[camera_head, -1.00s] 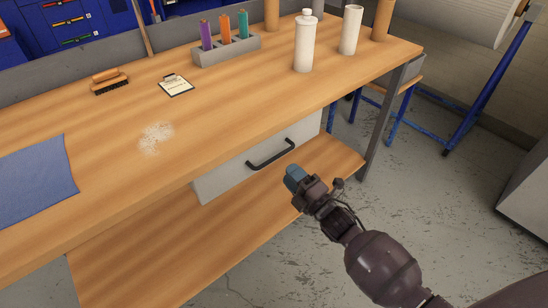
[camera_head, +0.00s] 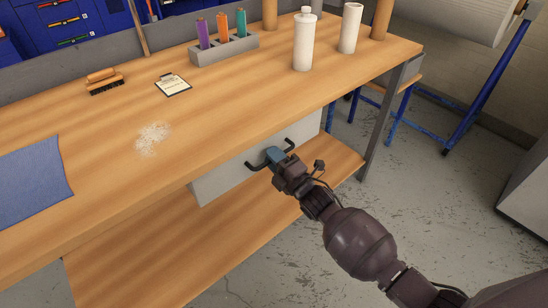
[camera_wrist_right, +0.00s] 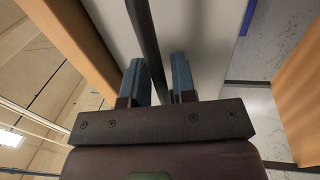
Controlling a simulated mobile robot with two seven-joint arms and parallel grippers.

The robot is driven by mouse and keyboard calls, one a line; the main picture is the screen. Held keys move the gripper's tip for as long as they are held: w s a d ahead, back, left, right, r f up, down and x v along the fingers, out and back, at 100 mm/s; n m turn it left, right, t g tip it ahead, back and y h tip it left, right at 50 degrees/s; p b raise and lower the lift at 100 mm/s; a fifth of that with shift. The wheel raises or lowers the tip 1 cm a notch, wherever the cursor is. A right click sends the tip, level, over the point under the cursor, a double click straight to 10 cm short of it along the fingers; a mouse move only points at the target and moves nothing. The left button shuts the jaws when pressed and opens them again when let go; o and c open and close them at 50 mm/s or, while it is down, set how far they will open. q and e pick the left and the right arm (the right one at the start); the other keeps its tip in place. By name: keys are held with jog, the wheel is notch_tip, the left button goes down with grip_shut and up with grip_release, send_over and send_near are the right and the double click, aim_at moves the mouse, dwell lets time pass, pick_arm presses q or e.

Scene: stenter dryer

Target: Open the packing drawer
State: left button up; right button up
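The drawer is a light grey box under the wooden workbench; its front (camera_head: 222,182) looks shut. Its black bar handle (camera_head: 290,146) is partly covered by my right gripper (camera_head: 274,155), with both ends showing. In the right wrist view, the handle (camera_wrist_right: 145,40) runs between the two blue fingertips of my right gripper (camera_wrist_right: 160,78). The fingers are apart on either side of the bar, and the bar lies closer to the left finger. A gap shows at the right finger. My left gripper is not in view.
The workbench top (camera_head: 240,110) overhangs the drawer, and a lower wooden shelf (camera_head: 190,245) lies beneath it. A grey bench leg (camera_head: 378,125) stands right of the drawer. White bottles, a spool rack (camera_head: 225,50) and a blue cloth (camera_head: 32,180) are on top. The floor in front is clear.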

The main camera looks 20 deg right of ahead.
grip_shut()
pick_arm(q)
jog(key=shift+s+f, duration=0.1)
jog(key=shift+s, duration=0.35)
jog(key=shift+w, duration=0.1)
pick_arm(e)
jog(key=shift+s, duration=0.1)
pick_arm(q)
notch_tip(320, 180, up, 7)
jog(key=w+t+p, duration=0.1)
jog(key=p, duration=0.6)
jog(key=shift+p, duration=0.3)
pick_arm(e)
jog(key=r+v, duration=0.3)
jog(key=v, duration=1.1)
jog(key=s+r+v, duration=0.1)
jog(key=r+v, duration=0.1)
jog(key=v, duration=1.3)
jog(key=shift+s+d+r, duration=0.3)
jog(key=shift+s+r, duration=0.05)
